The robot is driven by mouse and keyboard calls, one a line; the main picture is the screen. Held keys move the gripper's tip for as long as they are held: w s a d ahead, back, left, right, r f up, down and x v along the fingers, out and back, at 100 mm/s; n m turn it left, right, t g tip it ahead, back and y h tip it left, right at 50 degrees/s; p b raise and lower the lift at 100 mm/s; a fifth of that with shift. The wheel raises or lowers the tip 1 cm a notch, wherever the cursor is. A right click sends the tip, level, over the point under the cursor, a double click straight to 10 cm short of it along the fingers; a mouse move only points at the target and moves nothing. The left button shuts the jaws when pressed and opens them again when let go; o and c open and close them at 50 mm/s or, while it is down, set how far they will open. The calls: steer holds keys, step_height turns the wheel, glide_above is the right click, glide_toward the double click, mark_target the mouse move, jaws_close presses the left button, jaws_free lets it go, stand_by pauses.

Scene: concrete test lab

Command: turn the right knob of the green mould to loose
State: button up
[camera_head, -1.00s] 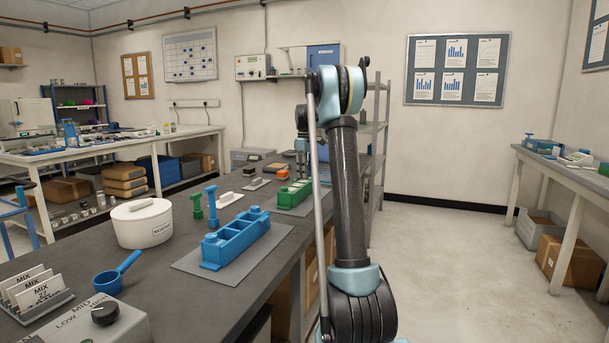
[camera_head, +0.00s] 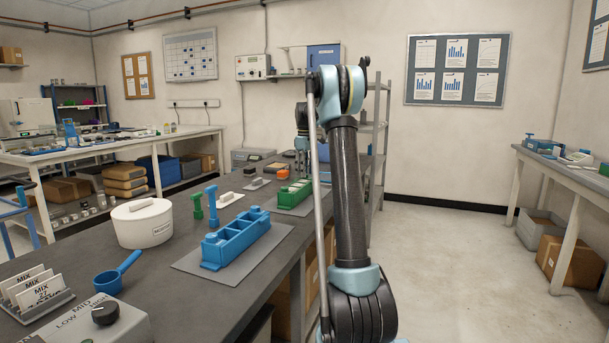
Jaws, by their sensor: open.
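The green mould (camera_head: 291,196) lies on a grey mat at the far part of the dark bench, left of my upright arm. Small light details show along its top, but its knobs are too small to tell apart. Its right end lies close to my arm and is partly covered, so I cannot tell how the right knob is set. My gripper (camera_head: 301,168) is small and far off, pointing down over the far right end of the green mould. It is open and holds nothing that I can see. Whether its fingers touch the knob cannot be told.
A blue mould (camera_head: 236,238) sits on a nearer mat. Left of it stand a blue tool (camera_head: 212,205), a green tool (camera_head: 197,206) and a white lidded tub (camera_head: 142,224). An orange block (camera_head: 283,171) is behind the green mould. Open floor lies right of the bench.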

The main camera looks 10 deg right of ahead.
step_height(320, 180, up, 11)
stand_by(0.4)
